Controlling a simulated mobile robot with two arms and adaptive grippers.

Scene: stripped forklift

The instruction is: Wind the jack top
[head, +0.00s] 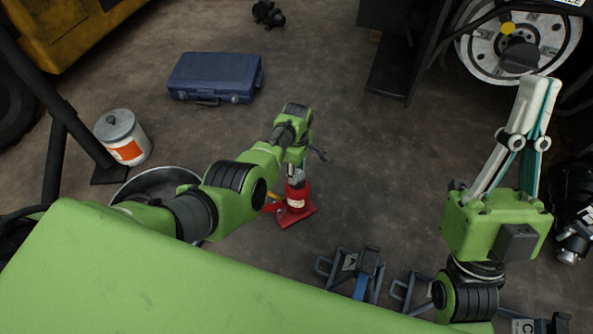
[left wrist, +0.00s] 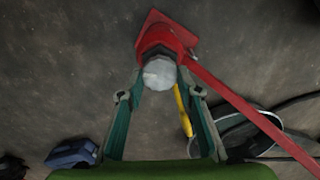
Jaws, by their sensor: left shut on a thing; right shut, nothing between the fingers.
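A red bottle jack (head: 297,203) stands upright on the floor in the middle of the head view. In the left wrist view its red body and square base (left wrist: 172,32) are at the top, with the round grey jack top (left wrist: 159,74) facing the camera. My left gripper (left wrist: 158,80) points down over the jack, its two fingers shut on the jack top from both sides. In the head view the left gripper (head: 296,168) partly hides the top. My right gripper (head: 540,82) is raised at the right, shut and empty, far from the jack.
A red bar (left wrist: 245,107) and a yellow piece (left wrist: 183,110) extend beside the jack. A blue case (head: 215,78), a white canister (head: 123,138) and a round basin (head: 140,184) are left. Jack stands (head: 352,272) are in front; a wheel (head: 520,40) is back right.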

